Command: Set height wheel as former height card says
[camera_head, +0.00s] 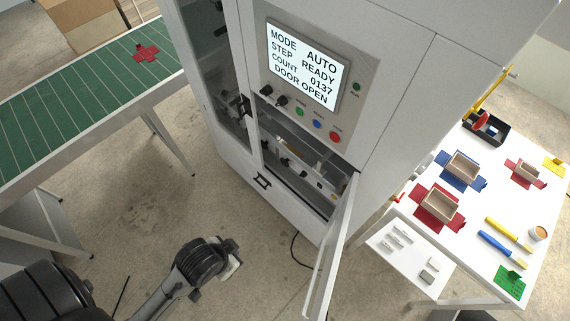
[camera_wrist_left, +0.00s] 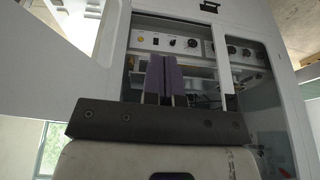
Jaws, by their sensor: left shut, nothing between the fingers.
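The box former (camera_head: 395,75) stands in the middle of the head view, its lower door (camera_head: 333,250) swung open to the right. Inside the open bay (camera_head: 300,170) are rails, dark knobs and small yellow parts. I cannot tell which is the height wheel, and I cannot make out a height card. My left gripper (camera_head: 232,262) is in front of the machine, low and apart from it. In the left wrist view, its purple-padded fingers (camera_wrist_left: 165,78) are together and empty. Behind them a panel (camera_wrist_left: 170,43) carries dark knobs and a yellow button. My right gripper is out of view.
The screen (camera_head: 304,62) reads MODE AUTO, STEP READY, COUNT 0137, DOOR OPEN. A green conveyor (camera_head: 80,100) with a red cross-shaped blank (camera_head: 146,53) is at left. A white table (camera_head: 480,205) with trays and tools is at right.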

